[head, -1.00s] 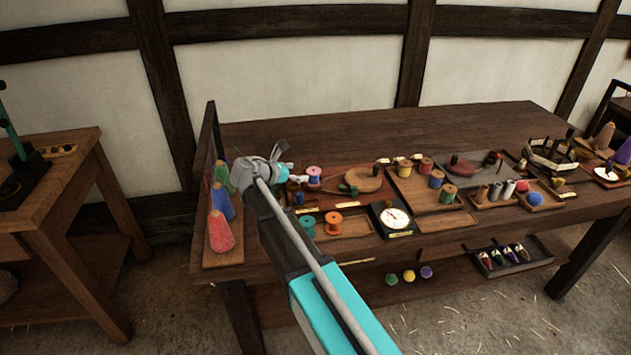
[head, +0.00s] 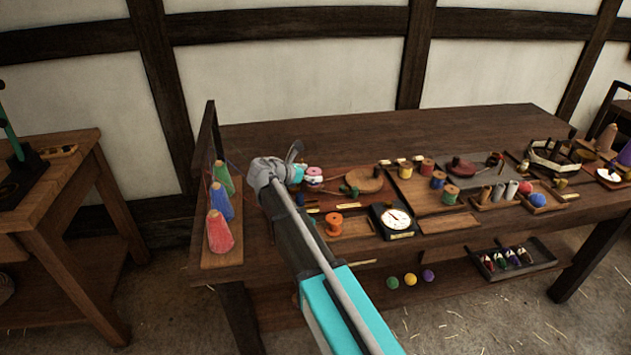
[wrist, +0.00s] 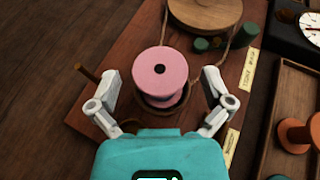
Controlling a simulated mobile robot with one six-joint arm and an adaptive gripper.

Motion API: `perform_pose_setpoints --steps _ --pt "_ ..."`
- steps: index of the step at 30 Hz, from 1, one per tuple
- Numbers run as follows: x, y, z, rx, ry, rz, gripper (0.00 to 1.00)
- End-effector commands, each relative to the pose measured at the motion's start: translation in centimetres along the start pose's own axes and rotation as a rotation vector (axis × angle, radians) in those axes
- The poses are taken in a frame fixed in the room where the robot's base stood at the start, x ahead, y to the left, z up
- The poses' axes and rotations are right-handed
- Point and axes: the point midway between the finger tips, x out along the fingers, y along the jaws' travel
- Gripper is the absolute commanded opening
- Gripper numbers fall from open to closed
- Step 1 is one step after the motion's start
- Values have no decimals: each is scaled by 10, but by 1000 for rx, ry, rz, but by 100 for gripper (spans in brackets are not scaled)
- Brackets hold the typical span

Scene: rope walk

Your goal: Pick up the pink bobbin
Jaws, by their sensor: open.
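The pink bobbin (wrist: 161,72) stands upright on a wooden board in the wrist view, its round top with a dark centre hole facing the camera. In the head view the pink bobbin (head: 314,175) shows just right of my gripper (head: 298,172), which partly covers the space beside it. In the wrist view my gripper (wrist: 160,88) is open, with one finger on each side of the bobbin. Both fingers look apart from it, and nothing is held. Cord lies around the bobbin's lower right side.
A round wooden disc (wrist: 206,12) is just beyond the bobbin, with small green pieces beside it. A wooden peg (wrist: 88,75) stands to the left. An orange bobbin (head: 334,222) and a white dial (head: 396,218) sit nearer the table's front edge. The table's back is clear.

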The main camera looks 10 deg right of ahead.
Motion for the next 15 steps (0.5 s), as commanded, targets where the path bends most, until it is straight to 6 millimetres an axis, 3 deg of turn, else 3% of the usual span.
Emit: perform_pose_setpoints --steps 4,15 --pt "10 0 -1 0 0 -1 100" --pt "11 0 0 0 0 -1 100"
